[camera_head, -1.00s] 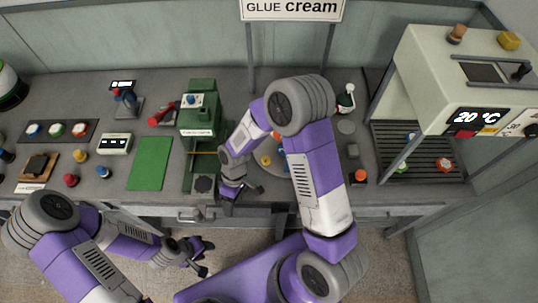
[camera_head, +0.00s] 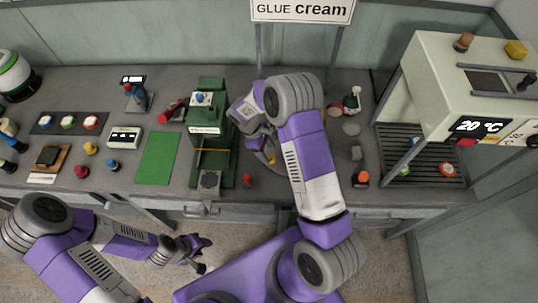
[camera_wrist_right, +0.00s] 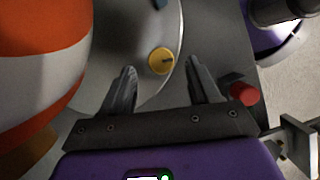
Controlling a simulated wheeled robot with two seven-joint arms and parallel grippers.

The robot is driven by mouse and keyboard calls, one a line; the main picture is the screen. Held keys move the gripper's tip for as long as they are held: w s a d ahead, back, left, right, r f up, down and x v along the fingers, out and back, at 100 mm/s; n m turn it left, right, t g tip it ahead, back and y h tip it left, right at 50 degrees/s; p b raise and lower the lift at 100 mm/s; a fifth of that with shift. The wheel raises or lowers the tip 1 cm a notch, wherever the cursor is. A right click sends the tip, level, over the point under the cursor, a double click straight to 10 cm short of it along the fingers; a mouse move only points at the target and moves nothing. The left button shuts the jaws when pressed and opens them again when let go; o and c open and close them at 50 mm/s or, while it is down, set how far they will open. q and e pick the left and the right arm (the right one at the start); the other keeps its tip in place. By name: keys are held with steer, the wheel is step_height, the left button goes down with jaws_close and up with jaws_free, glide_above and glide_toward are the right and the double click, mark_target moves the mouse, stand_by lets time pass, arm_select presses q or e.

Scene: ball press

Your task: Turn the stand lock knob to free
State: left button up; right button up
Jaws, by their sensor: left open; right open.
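A small red knob (camera_head: 247,180) stands at the front of the bench beside the round grey stand plate (camera_head: 278,178). The red knob (camera_wrist_right: 243,94) also shows in the right wrist view, right of the fingers. I cannot tell for sure that it is the stand lock knob. My right gripper (camera_wrist_right: 162,92) is open and empty above the plate, with a yellow round piece (camera_wrist_right: 160,61) bearing a dark pin ahead between its fingertips. In the head view my right arm hides much of the plate. My left gripper (camera_head: 204,255) is open and empty in front of the bench.
A green press (camera_head: 210,130) stands left of the plate. A large orange-and-white ball (camera_wrist_right: 35,60) is close to my right gripper's left side. A heated cabinet (camera_head: 455,95) reading 20 °C is at the right. A green mat (camera_head: 158,158) lies left of the press.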

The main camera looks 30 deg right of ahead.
mark_target(271, 157)
steer(key=shift+x, duration=1.65)
steer(key=shift+c, duration=0.2)
steer(key=c, duration=1)
steer(key=n+t, duration=0.1)
steer(key=n, duration=0.2)
steer(key=shift+a+h+b, duration=0.15)
steer(key=shift+h+b, duration=0.15)
steer(key=shift+b, duration=0.1)
steer(key=o, duration=1)
steer(key=shift+o, duration=0.2)
steer(key=v, duration=0.7)
steer(key=shift+r, duration=0.3)
